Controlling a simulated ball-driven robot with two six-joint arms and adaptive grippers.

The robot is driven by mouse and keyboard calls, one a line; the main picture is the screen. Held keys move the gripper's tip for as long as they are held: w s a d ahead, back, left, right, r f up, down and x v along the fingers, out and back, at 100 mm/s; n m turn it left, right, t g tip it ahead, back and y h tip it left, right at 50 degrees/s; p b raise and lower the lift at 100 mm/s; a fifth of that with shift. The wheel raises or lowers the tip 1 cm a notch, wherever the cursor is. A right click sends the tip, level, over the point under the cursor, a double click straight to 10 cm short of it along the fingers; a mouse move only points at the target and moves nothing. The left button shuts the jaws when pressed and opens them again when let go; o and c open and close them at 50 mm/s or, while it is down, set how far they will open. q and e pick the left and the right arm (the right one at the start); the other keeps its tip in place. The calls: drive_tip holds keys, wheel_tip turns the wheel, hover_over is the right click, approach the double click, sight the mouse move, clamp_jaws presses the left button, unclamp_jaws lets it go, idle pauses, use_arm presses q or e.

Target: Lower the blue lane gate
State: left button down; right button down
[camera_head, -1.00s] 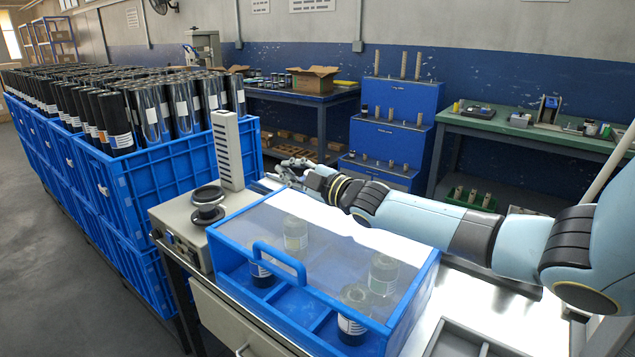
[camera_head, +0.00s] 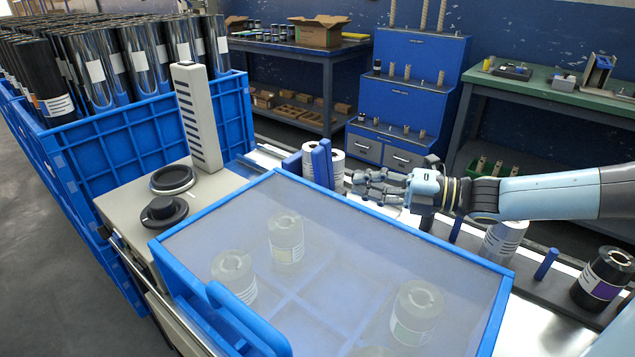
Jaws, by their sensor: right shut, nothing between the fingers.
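A blue upright piece, apparently the lane gate (camera_head: 320,165), stands at the far side of the bench, behind the clear-lidded blue box. A white roll (camera_head: 338,168) stands just right of it, and another white part shows to its left. My right gripper (camera_head: 357,184) is shut and empty, its fingers pointing left toward the gate. It is a little right of the gate and in front of the white roll; I cannot tell the exact gap. The gate's lower part is hidden behind the box edge. My left gripper is out of view.
The blue box with its clear lid (camera_head: 330,240) and handle fills the foreground, with several rolls inside. A grey unit with a tall slotted post (camera_head: 196,118) stands left. A lane with a dark roll (camera_head: 606,275) and short blue post (camera_head: 546,264) runs right.

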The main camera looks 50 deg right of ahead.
sight(317, 179)
drive_tip(key=b+x, duration=0.1)
drive_tip(key=x, duration=0.2)
drive_tip(key=f+b+x, duration=0.1)
drive_tip(key=x, duration=0.2)
drive_tip(key=b+x, duration=0.1)
drive_tip(key=x, duration=0.3)
drive_tip(key=shift+d+f+b, duration=0.15)
drive_tip(key=shift+d+b, duration=0.05)
drive_tip(key=shift+b, duration=0.1)
